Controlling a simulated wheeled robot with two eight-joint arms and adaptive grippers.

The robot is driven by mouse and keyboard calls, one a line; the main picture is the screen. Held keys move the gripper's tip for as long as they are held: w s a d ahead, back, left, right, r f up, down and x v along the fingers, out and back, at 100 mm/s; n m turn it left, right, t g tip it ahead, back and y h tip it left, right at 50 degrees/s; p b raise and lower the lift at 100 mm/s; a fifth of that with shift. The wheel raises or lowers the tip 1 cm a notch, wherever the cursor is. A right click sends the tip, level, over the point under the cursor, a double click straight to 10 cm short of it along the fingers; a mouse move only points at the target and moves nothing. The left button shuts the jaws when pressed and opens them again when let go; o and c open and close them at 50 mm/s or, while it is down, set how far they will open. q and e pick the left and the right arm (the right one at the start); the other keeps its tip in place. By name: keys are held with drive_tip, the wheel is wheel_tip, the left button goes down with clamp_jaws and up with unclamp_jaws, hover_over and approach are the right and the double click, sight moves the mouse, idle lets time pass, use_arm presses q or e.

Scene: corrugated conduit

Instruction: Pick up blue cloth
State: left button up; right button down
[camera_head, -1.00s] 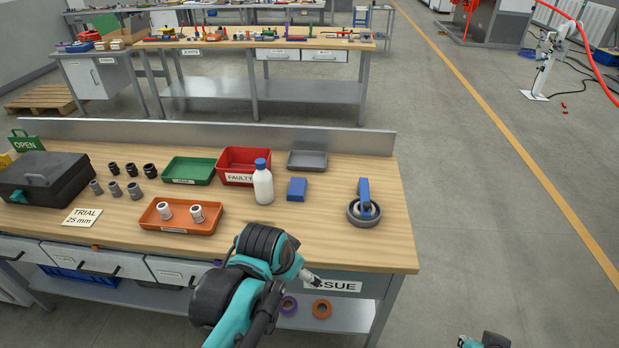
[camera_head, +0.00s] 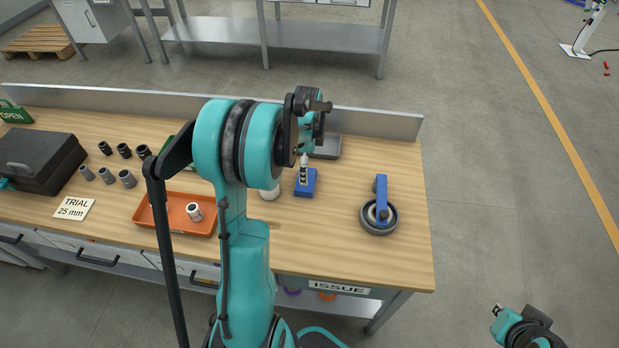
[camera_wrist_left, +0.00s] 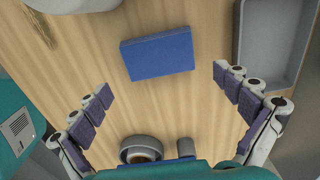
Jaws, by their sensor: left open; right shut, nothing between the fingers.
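The blue cloth (camera_head: 304,190), a folded flat block, lies on the wooden bench, partly covered by my left gripper (camera_head: 304,166). In the left wrist view the cloth (camera_wrist_left: 157,53) lies on bare wood just beyond the fingertips. My left gripper (camera_wrist_left: 163,85) is open there, its purple-padded fingers spread wide with nothing between them. It hangs above the bench, apart from the cloth. My right gripper (camera_head: 498,318) is low at the bottom right, off the bench, shut and empty.
A grey tray (camera_head: 327,148) is behind the cloth. A white bottle (camera_head: 269,193), mostly hidden by my arm, stands left. An orange tray (camera_head: 176,222) lies further left.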

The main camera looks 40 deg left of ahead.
use_arm(q)
drive_tip(key=f, duration=0.2)
drive_tip(key=f+b, duration=0.1)
drive_tip(key=f, duration=0.1)
drive_tip(key=f+b, duration=0.1)
drive_tip(key=f, duration=0.1)
drive_tip(key=shift+s+a, duration=0.15)
drive_tip(key=shift+a, duration=0.1)
drive_tip(key=shift+r, duration=0.15)
drive_tip(key=c, duration=0.7)
drive_tip(key=shift+r, duration=0.1)
drive_tip(key=shift+r, duration=0.3)
drive_tip(key=r, duration=0.1)
drive_tip(key=r+p, duration=0.2)
drive_tip(key=r, duration=0.1)
drive_tip(key=shift+d, duration=0.25)
drive_tip(key=d+r+p, duration=0.1)
drive_tip(key=d+r, duration=0.2)
drive_tip(key=d, duration=0.2)
drive_tip(key=w+d+r+p, duration=0.1)
drive_tip(key=d+r, duration=0.2)
drive_tip(key=d, duration=0.3)
drive_tip(key=shift+w+p, duration=0.15)
drive_tip(key=shift+p, duration=0.2)
drive_tip(key=shift+r, duration=0.1)
